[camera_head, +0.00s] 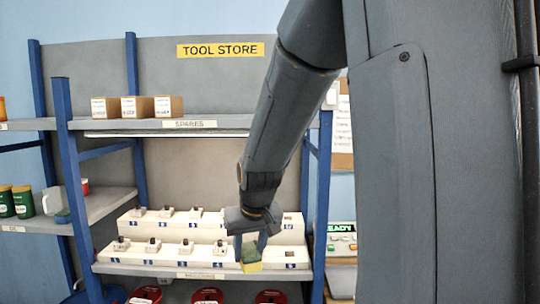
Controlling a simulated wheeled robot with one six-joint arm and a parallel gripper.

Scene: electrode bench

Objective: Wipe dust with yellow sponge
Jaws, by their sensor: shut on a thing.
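My gripper (250,246) points down at the front of the lower shelf and is shut on the yellow sponge (252,267). The sponge has a green upper side and a yellow lower part. It is by the front row of the white stepped rack, near the shelf's front edge. I cannot tell whether it touches the rack or the shelf. No dust can be made out at this size.
The white rack (160,256) carries several small dark-topped pieces in two numbered rows. Blue uprights (76,180) flank the shelves. Three cardboard boxes (138,107) stand on the upper shelf (240,124). Red bins (207,296) sit below. Green jars (23,202) are at left.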

